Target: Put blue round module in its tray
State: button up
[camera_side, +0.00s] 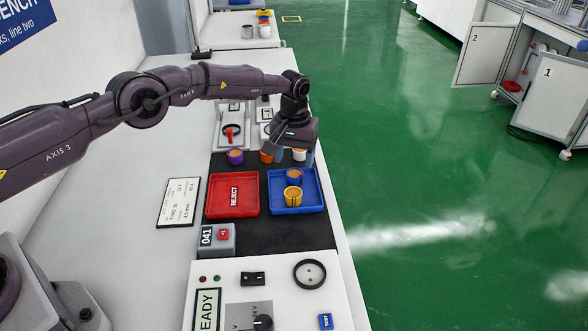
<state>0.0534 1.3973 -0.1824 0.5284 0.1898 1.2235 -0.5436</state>
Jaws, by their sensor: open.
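The blue round module (294,176), with an orange-tan top, is inside the blue tray (318,203) near its far side. A yellow round module (293,197) is in the same tray, just nearer the camera than the blue one. My gripper (295,160) is open and points down over the tray's far edge, just behind the blue module in the picture. Its fingers look clear of the blue module, but the exact gap cannot be told.
A red tray (218,211) marked REJECT stands left of the blue tray. Purple (236,157), orange (267,157) and white (299,154) round modules stand behind the trays, close to my gripper. A grey box (216,239) and a control panel (283,271) lie in front.

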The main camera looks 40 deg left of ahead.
notch_tip(320, 180, up, 7)
dwell(0.3)
notch_tip(320, 180, up, 6)
jog(key=r, duration=0.1)
send_over(294, 176)
jog(key=s, duration=0.1)
jog(key=s+a+r+m+t, duration=0.2)
jog(key=s+r+m+t, duration=0.1)
jog(key=s+r, duration=1.05)
jog(key=s+a+r+t, duration=0.1)
jog(key=s+r, duration=0.2)
jog(key=s, duration=0.3)
jog(key=s+a+r, duration=0.2)
jog(key=s+r, duration=0.1)
jog(key=s, duration=0.3)
jog(key=s+f+m+t, duration=0.1)
jog(key=s+f, duration=0.4)
jog(key=s, duration=0.7)
jog(key=shift+s+a+f+m+t, duration=0.15)
jog(key=shift+s+a+m+t, duration=0.15)
jog(key=shift+s+a, duration=0.15)
